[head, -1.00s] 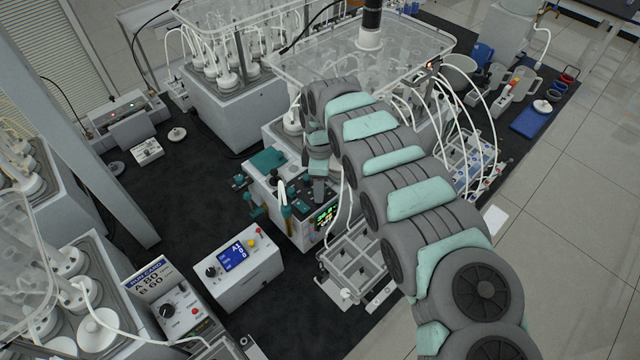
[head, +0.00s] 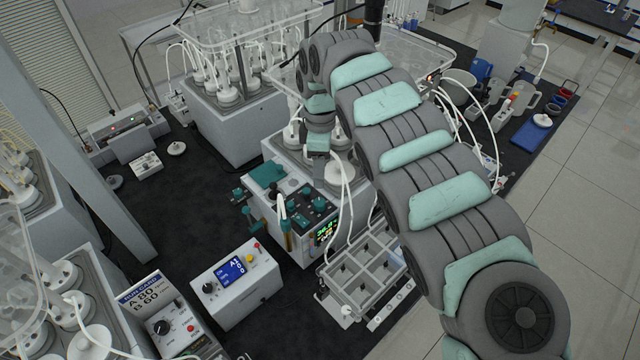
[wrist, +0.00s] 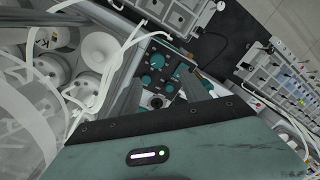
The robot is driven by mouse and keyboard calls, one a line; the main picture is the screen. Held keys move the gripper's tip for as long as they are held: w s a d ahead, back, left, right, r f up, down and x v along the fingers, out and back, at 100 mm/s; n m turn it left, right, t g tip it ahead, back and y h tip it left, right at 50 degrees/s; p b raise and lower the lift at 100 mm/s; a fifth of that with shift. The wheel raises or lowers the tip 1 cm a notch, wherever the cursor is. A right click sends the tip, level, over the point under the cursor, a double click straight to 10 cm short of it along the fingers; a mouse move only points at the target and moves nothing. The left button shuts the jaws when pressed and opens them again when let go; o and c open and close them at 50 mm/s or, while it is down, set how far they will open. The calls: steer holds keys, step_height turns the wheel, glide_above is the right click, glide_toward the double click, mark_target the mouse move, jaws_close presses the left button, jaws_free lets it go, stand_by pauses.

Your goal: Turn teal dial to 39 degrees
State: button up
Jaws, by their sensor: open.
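The control box has a dark sloped panel (head: 310,207) bearing several teal round knobs and a dark knob. In the wrist view, a larger teal knob (wrist: 157,60) shows, with smaller teal knobs near it and a dark knob (wrist: 155,102) closest to my gripper. I cannot tell which is the teal dial, and no degree scale is legible. A small green-lit display (head: 327,229) is on the box front. My gripper (wrist: 203,88) is open and empty, beside the panel and apart from the knobs. In the head view its fingers are not clear; my wrist end hangs above and behind the panel.
White tubes (head: 348,190) loop beside the panel. A grey rack tray (head: 362,275) stands at front right. A white box with a blue screen (head: 231,269) stands at front left. Glass reactors under a clear lid (head: 415,62) rise behind.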

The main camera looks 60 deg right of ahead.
step_height(320, 180, up, 8)
steer(key=b, duration=0.1)
stand_by(0.7)
